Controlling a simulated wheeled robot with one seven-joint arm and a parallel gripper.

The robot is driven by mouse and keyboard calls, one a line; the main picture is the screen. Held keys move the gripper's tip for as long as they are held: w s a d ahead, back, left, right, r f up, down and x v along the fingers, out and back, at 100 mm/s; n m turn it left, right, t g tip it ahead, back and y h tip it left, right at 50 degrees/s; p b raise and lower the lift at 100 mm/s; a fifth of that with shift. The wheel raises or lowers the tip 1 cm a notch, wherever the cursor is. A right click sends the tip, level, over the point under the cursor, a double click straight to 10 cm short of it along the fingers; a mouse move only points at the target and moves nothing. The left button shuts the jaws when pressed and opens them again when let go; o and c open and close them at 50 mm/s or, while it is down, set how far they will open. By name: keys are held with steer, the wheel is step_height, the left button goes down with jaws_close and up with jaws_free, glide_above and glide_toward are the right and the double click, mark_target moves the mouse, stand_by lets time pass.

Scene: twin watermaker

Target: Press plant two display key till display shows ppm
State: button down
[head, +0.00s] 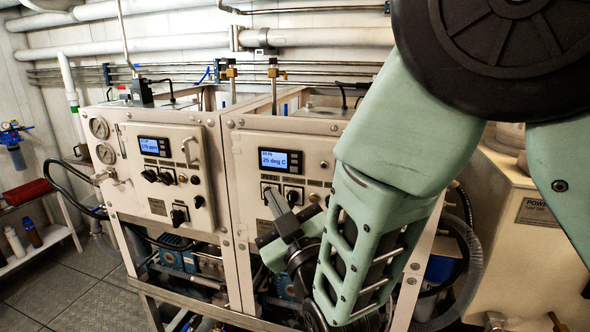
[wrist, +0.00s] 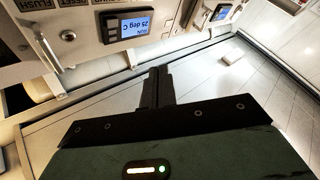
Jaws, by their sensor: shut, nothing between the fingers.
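The right-hand plant's display (head: 280,160) is a blue screen reading "RUN" and "25 deg C". A narrow column of dark keys (head: 296,161) sits at its right edge. The same display shows tilted in the wrist view (wrist: 130,24). My gripper (head: 271,196) is shut and empty, with its fingers pointing up in front of the right panel, below the display. In the wrist view its closed fingers (wrist: 158,74) are apart from the display in the picture. Whether the fingertips touch the panel cannot be told. The plant number label is not readable.
The left-hand plant's display (head: 154,146) appears to read 175 ppm; it also shows in the wrist view (wrist: 221,13). Black knobs (head: 292,194) and a panel handle (head: 190,151) stick out nearby. A shelf with a red box (head: 29,191) stands at far left. The floor (head: 92,290) at left is clear.

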mark_target(294, 169)
steer(key=shift+w+d+p, duration=0.1)
steer(key=shift+w+d, duration=0.4)
steer(key=shift+w, duration=0.85)
steer(key=shift+w+d+p, duration=0.15)
steer(key=shift+w+d, duration=0.35)
steer(key=shift+w, duration=0.9)
steer(key=shift+w+d+p, duration=0.1)
steer(key=shift+w+d, duration=0.4)
steer(key=shift+w, duration=0.85)
steer(key=shift+w, duration=0.1)
steer(key=shift+w+d+b, duration=0.15)
steer(key=shift+w+b, duration=0.15)
steer(key=shift+b, duration=0.1)
steer(key=shift+w+d, duration=0.15)
steer(key=shift+w, duration=0.2)
steer(key=shift+b, duration=0.3)
steer(key=shift+s+a+b, duration=0.3)
steer(key=shift+s+b, duration=0.05)
steer(key=shift+s, duration=0.4)
